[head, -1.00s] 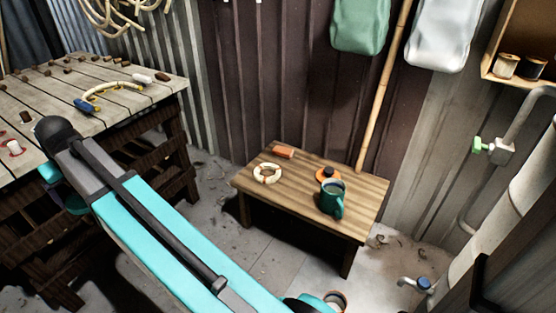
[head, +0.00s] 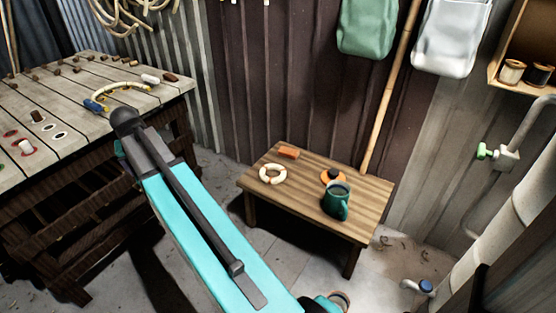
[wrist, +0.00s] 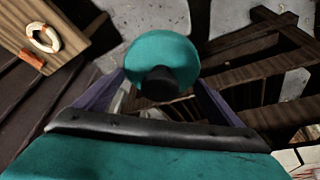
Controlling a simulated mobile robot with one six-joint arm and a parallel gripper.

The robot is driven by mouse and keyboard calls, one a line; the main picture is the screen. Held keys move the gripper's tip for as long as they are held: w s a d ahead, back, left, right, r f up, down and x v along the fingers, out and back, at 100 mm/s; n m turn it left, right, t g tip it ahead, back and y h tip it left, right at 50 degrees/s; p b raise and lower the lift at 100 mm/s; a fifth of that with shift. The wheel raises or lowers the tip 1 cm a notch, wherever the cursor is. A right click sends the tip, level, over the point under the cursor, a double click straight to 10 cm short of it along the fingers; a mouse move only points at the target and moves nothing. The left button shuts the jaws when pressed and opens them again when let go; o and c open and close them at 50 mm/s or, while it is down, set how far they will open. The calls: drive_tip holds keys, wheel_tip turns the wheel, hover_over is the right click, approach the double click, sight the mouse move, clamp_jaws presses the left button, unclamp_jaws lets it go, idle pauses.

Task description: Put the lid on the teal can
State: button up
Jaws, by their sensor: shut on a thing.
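The teal can (head: 335,202), dark and mug-like with a side handle, stands upright and open-topped on a low wooden table (head: 269,205). The lid (wrist: 150,50) is a round teal disc with a black knob. In the wrist view, my gripper (wrist: 160,86) is shut on the lid between its purple fingers, with the knob facing the camera. The lid is away from the low table, which shows at the upper left there. The can is outside the wrist view.
An orange piece with a dark knob (head: 333,176) sits right behind the can. A cream ring (head: 272,174) and an orange block (head: 288,152) lie on the table's left part. A slatted workbench (head: 70,135) stands left. A bamboo pole (head: 392,90) leans behind the table.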

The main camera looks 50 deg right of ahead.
drive_tip(key=s+d+f+m+g+h+p, duration=0.15)
drive_tip(key=s+d+m, duration=0.35)
drive_tip(key=d, duration=0.5)
drive_tip(key=s+d+f+m+g+p, duration=0.1)
drive_tip(key=s+d+f+m, duration=0.15)
drive_tip(key=s+d, duration=0.65)
drive_tip(key=s+d+f+m+g+h+p, duration=0.15)
drive_tip(key=s+d+m, duration=0.3)
drive_tip(key=d, duration=0.75)
drive_tip(key=s+d+f+m+g+y+p, duration=0.1)
drive_tip(key=s+d+m, duration=0.5)
drive_tip(key=s, duration=0.8)
drive_tip(key=s+d+f+m+g+y+p, duration=0.2)
drive_tip(key=s+d+f+m, duration=0.2)
drive_tip(key=s+d, duration=0.7)
drive_tip(key=s+m, duration=0.2)
drive_tip(key=s, duration=0.2)
drive_tip(key=shift+s+g+y, duration=0.3)
drive_tip(key=shift+g, duration=0.1)
drive_tip(key=shift+f, duration=0.1)
drive_tip(key=shift+f+b, duration=1.35)
drive_tip(key=shift+f, duration=1.6)
drive_tip(key=shift+w+f+b, duration=0.1)
drive_tip(key=shift+f+b, duration=0.25)
drive_tip(key=shift+f, duration=0.55)
